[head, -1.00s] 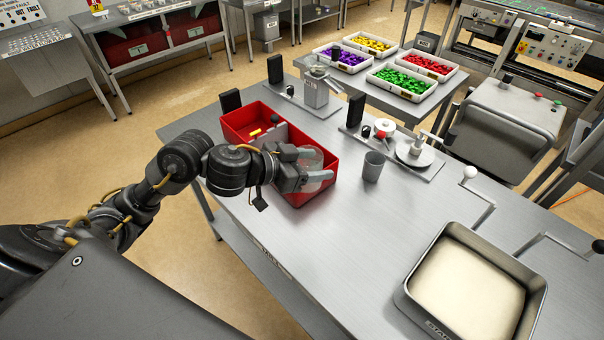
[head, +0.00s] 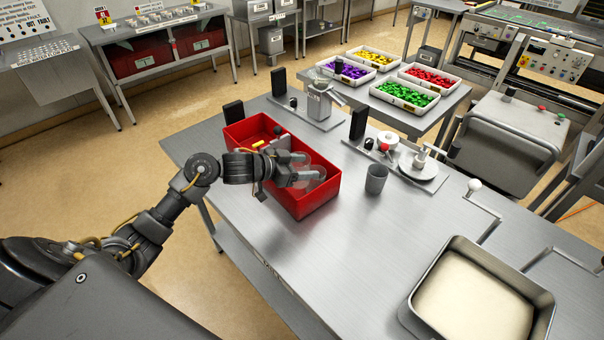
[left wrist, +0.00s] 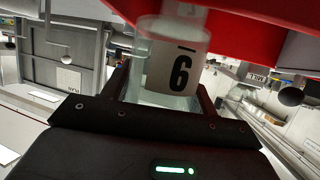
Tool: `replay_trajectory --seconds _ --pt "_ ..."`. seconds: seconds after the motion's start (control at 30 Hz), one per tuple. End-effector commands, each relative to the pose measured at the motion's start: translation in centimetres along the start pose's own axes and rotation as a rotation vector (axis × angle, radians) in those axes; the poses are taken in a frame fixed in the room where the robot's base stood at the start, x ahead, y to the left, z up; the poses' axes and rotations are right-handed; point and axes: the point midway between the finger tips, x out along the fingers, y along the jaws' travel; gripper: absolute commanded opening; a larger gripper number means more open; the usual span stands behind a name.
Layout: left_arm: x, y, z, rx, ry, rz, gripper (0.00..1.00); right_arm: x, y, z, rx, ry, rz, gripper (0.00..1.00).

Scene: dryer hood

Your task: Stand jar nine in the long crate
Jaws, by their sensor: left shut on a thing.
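My left gripper (head: 308,172) is shut on a clear jar (head: 316,180) at the right half of the long red crate (head: 318,199). Its fingers reach over the crate's near rim. In the left wrist view the jar (left wrist: 153,68) sits between the fingers, its white label showing a "6" with a bar above it, which is an underlined 9 upside down. Red crate walls (left wrist: 238,14) fill the top of that view. The jar's base is hidden, so I cannot tell whether it touches the crate floor. My right gripper is not in view.
A grey divider and a small yellow piece (head: 258,144) show in the crate's left part. A grey cup (head: 376,179) stands just right of the crate. A sand-filled tray (head: 475,300) is at the front right. The table front between is clear.

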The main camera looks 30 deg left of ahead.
Motion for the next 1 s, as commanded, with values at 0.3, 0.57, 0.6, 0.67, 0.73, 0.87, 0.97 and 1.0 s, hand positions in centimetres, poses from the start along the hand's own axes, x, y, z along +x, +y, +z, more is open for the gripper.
replay_trajectory --seconds 0.3,0.57,0.6,0.67,0.73,0.87,0.97,1.0 --pt "1.3 -0.2 3.0 -0.002 -0.001 0.000 0.36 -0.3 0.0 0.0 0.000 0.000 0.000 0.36" --pt "1.4 -0.2 3.1 -0.001 -0.001 0.000 0.36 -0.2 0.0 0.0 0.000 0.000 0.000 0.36" --pt "1.4 -0.2 3.3 -0.001 -0.002 0.000 0.36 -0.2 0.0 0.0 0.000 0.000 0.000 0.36" --pt "1.5 -0.2 3.5 -0.001 -0.002 0.000 0.36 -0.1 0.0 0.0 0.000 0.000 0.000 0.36" --pt "1.6 -0.2 3.6 -0.001 -0.002 0.000 0.36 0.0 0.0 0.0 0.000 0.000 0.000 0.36" --pt "1.7 -0.2 4.0 -0.001 -0.002 0.001 0.36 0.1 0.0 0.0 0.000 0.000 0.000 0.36" --pt "1.8 -0.2 4.2 -0.001 -0.002 0.001 0.36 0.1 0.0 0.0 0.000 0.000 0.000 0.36" --pt "1.8 -0.2 4.2 -0.001 -0.002 0.001 0.36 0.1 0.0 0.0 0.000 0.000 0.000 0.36"
